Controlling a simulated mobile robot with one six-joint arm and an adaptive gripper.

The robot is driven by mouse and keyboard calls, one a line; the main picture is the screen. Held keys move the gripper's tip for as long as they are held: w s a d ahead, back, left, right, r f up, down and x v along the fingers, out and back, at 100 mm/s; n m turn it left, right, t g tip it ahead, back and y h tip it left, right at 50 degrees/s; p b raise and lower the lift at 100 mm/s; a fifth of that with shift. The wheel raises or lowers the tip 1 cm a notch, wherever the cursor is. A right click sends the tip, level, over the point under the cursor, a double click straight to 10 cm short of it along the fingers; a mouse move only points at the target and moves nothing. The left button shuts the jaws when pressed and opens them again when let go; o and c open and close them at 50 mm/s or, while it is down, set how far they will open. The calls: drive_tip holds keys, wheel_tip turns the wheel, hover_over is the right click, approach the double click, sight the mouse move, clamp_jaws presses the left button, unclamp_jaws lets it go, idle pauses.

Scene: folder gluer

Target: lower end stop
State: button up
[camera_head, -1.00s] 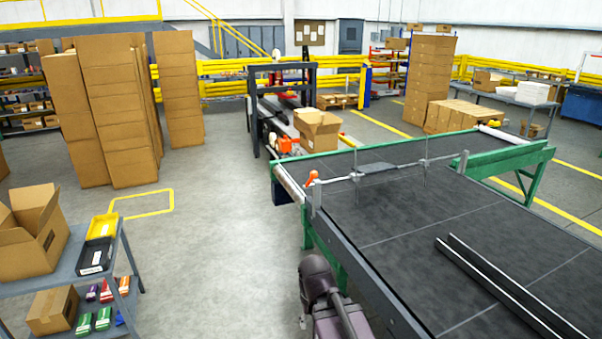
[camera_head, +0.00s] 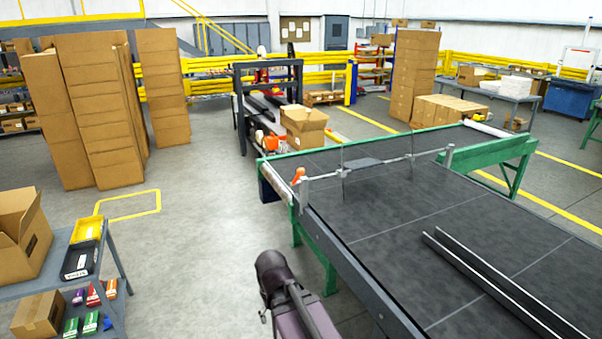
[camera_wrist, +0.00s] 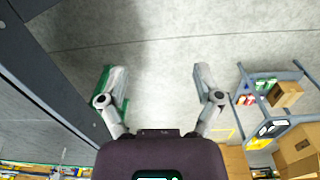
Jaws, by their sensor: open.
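The end stop (camera_head: 380,165) is a thin grey cross bar spanning the dark conveyor belt, with a small flat plate (camera_head: 362,163) near its middle and thin upright rods. An orange handle (camera_head: 299,175) sits at its left end, on a grey post by the conveyor's edge. My gripper (camera_wrist: 154,72) is open and empty in the wrist view, its two fingers wide apart above bare floor. In the head view my arm shows at the bottom centre, left of the conveyor and nearer than the handle; the fingers cannot be made out there. The end stop is not recognisable in the wrist view.
The belt table (camera_head: 480,215) fills the right, with dark rails (camera_head: 490,285) lying on it. Its grey side rail (camera_head: 360,270) runs close to my arm. A cart (camera_head: 112,262) with boxes and bins stands at the left. Floor between is clear. An open carton (camera_head: 303,130) stands beyond.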

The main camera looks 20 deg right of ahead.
drive_tip(key=w+d+m+t+h+b, duration=0.15)
drive_tip(key=w+d+m+h, duration=0.4)
drive_tip(key=w, duration=0.85)
drive_tip(key=m+t+h+b, duration=0.55)
drive_tip(key=m+h, duration=0.25)
drive_tip(key=h, duration=0.3)
approach(298, 172)
drive_tip(key=a, duration=0.2)
drive_tip(key=shift+s+a+g+b, duration=0.25)
drive_tip(key=shift+g+b, duration=0.05)
drive_tip(key=shift+d, duration=0.1)
drive_tip(key=shift+x, duration=6.85)
drive_tip(key=shift+r, duration=0.1)
clamp_jaws()
